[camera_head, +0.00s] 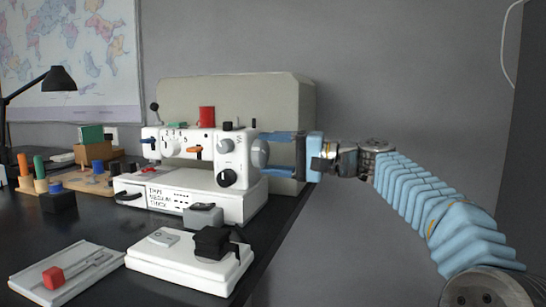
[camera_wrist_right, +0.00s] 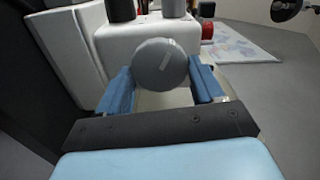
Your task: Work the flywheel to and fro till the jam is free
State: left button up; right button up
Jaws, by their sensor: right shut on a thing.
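The white sewing machine (camera_head: 190,185) stands upright on the black table. Its grey flywheel (camera_head: 261,153) is on the right end of the machine. My right gripper (camera_head: 274,152) reaches in from the right, with its blue fingers at the wheel. In the right wrist view the round flywheel (camera_wrist_right: 160,68), with a pale mark on its face, sits between my right gripper's fingers (camera_wrist_right: 163,80), one on each side. The gripper is shut on the wheel. My left gripper is not in view.
A white board (camera_head: 170,270) with grey and black parts lies in front of the machine. A small white plate (camera_head: 95,263) with a red block is beside it. Spools (camera_head: 38,166) and a lamp (camera_head: 60,79) stand left. A beige case (camera_head: 240,95) stands behind.

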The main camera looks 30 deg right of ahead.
jog(key=shift+f, duration=0.1)
jog(key=o, duration=1)
jog(key=shift+o, duration=0.2)
jog(key=v, duration=1.3)
jog(key=shift+s+d+p, duration=0.25)
jog(key=shift+p, duration=0.2)
